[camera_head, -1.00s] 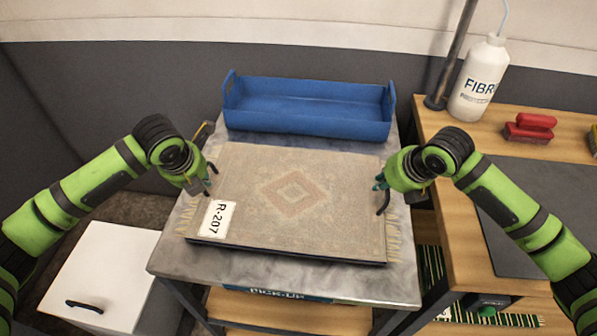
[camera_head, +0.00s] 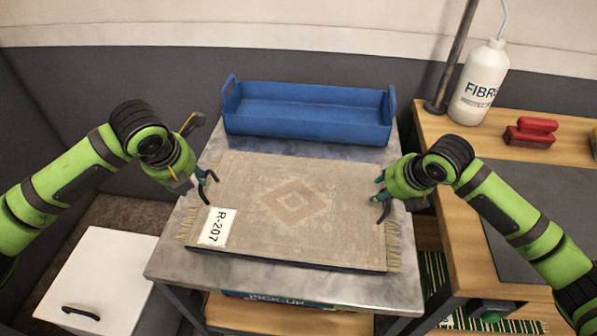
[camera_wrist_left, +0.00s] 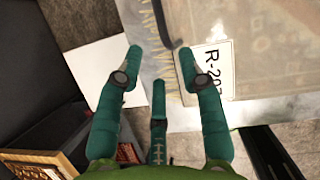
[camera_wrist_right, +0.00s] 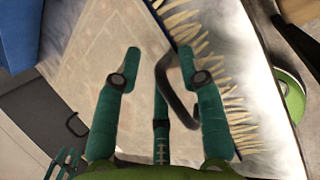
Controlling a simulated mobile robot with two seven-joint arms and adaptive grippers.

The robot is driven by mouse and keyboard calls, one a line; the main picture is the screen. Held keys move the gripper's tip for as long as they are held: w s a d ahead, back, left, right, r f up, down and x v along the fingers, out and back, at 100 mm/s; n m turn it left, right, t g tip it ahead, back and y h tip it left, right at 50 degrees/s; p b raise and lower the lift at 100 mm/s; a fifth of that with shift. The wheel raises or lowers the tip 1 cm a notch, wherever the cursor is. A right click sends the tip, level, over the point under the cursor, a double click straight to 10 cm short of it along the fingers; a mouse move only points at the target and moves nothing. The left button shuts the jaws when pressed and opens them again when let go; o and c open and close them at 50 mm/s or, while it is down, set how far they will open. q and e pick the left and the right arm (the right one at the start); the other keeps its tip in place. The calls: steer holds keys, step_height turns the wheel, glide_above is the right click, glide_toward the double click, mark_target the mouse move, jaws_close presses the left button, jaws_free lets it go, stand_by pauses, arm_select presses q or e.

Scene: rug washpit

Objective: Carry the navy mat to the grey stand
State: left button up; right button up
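A thin dark, possibly navy, slab or mat edge (camera_head: 290,263) shows beneath a faded beige rug (camera_head: 335,235) with a red diamond and an R-207 tag. Both lie flat on a grey marbled stand (camera_head: 170,265). My left gripper (camera_head: 207,188) is at the rug's left edge by the tag; its fingers are open in the left wrist view (camera_wrist_left: 157,62) with nothing seen between them. My right gripper (camera_head: 382,203) is at the right edge; in the right wrist view a dark loop handle (camera_wrist_right: 172,95) stands between its open fingers (camera_wrist_right: 160,62). Most of the dark slab is hidden.
A blue tray (camera_head: 305,125) stands behind the rug on the same stand. A wooden bench (camera_head: 455,215) at the right holds a white bottle (camera_head: 478,85), a red brush (camera_head: 530,132) and a dark grey sheet (camera_head: 545,200). A white cabinet (camera_head: 100,275) stands at the left front.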

steer(key=shift+r, duration=0.15)
arm_select(q)
steer(key=v, duration=0.5)
steer(key=shift+s+r, duration=0.1)
steer(key=shift+r, duration=0.2)
arm_select(e)
steer(key=v, duration=1.1)
steer(key=shift+s+r, duration=0.25)
steer(key=shift+d, duration=0.15)
